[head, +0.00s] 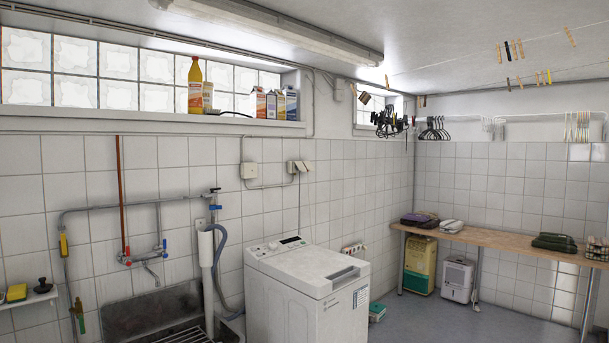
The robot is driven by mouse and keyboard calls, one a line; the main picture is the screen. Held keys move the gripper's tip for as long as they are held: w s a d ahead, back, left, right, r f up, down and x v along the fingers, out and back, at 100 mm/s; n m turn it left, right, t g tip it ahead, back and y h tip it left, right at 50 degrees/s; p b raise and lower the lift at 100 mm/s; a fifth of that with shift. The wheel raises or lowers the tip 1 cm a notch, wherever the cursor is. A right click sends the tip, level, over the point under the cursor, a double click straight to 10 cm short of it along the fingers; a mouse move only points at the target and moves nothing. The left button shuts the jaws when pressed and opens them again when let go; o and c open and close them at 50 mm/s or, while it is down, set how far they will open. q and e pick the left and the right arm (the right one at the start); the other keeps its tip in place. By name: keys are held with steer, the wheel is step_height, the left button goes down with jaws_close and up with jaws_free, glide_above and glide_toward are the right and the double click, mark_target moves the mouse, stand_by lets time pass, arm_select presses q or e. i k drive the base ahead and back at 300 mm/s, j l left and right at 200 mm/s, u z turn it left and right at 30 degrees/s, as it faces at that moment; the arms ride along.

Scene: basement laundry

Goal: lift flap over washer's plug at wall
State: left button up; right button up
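The white top-loading washer (300,290) stands against the tiled wall, with its lid down and a control panel at the back of its top. On the wall above it is a small double socket (300,167) with covers that seem to jut out; it is too small to tell how far each flap is raised. A thin cable runs down from it behind the washer. A plug cannot be made out. Neither of my grippers is in view.
A stone sink (150,315) with a standpipe (206,270) and grey hose adjoins the washer's left side. A wooden bench (490,240) runs along the right. Grey floor (430,320) lies open in front of it.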

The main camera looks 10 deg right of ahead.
mark_target(301, 166)
steer(key=i+l+z, duration=0.1)
steer(key=i+z, duration=0.25)
steer(key=i, duration=0.25)
steer(key=i+j+z, duration=0.1)
steer(key=i+z, duration=0.3)
steer(key=i, duration=0.25)
steer(key=i+l+z, duration=0.35)
steer(key=i, duration=0.35)
steer(key=i+z, duration=0.4)
steer(key=i, duration=0.3)
steer(key=i+j+z, duration=0.2)
steer(key=i+z, duration=0.15)
steer(key=i, duration=0.4)
steer(key=i+u, duration=0.35)
steer(key=i, duration=0.15)
steer(key=i+l+u, duration=0.3)
steer(key=i, duration=0.25)
steer(key=j, duration=0.1)
